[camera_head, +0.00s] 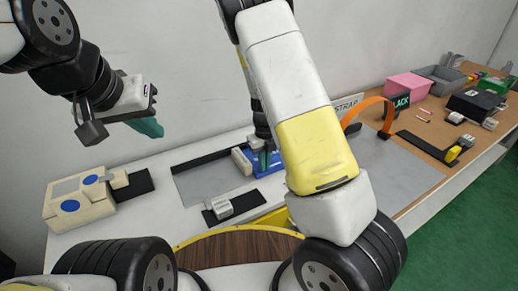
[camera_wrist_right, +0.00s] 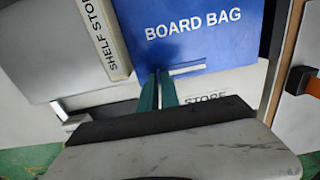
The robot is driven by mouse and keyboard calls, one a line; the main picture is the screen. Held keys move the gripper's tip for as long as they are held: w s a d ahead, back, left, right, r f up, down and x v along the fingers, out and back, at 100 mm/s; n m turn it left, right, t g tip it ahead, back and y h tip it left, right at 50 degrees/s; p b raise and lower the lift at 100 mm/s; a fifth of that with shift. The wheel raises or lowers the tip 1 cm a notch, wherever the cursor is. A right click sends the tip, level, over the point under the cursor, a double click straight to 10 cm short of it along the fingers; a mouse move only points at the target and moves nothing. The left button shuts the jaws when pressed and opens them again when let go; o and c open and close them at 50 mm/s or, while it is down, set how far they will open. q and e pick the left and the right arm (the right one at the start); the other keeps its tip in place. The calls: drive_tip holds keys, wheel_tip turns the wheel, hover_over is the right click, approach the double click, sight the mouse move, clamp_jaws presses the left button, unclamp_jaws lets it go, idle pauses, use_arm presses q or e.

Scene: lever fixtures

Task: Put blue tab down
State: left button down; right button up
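A blue panel lettered BOARD BAG (camera_wrist_right: 205,35) fills the top of the right wrist view. A thin pale strip (camera_wrist_right: 187,68) lies at its lower edge. In the head view the blue piece (camera_head: 272,166) stands on the grey mat, partly hidden by my right arm. The teal fingers of my right gripper (camera_wrist_right: 159,74) are at that lower edge, just left of the pale strip, with a narrow gap between them. Whether they grip anything is unclear. My left gripper (camera_head: 149,127) is raised at the left, away from the blue piece; its finger opening is not clear.
A cream box with blue discs (camera_head: 80,200) stands at the left. A small grey block (camera_head: 222,209) sits on a black plate at the front. A white piece lettered SHELF (camera_wrist_right: 100,38) adjoins the blue panel. An orange arch (camera_head: 370,101) and a pink box (camera_head: 408,86) are right.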

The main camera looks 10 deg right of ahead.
drive_tip(key=shift+o, duration=1.3)
drive_tip(key=shift+r, duration=0.1)
wheel_tip(320, 180, up, 12)
drive_tip(key=s+d+r+n+t+y, duration=0.1)
drive_tip(key=s+r+n+t, duration=0.2)
drive_tip(key=s+r+n, duration=0.6)
drive_tip(key=s+d+r+n+t+y, duration=0.1)
drive_tip(key=s+r+n, duration=0.9)
drive_tip(key=n, duration=1.3)
drive_tip(key=s+d+t, duration=0.1)
drive_tip(key=s+t, duration=0.1)
drive_tip(key=s, duration=0.1)
drive_tip(key=shift+d+r, duration=0.15)
drive_tip(key=shift+d, duration=0.1)
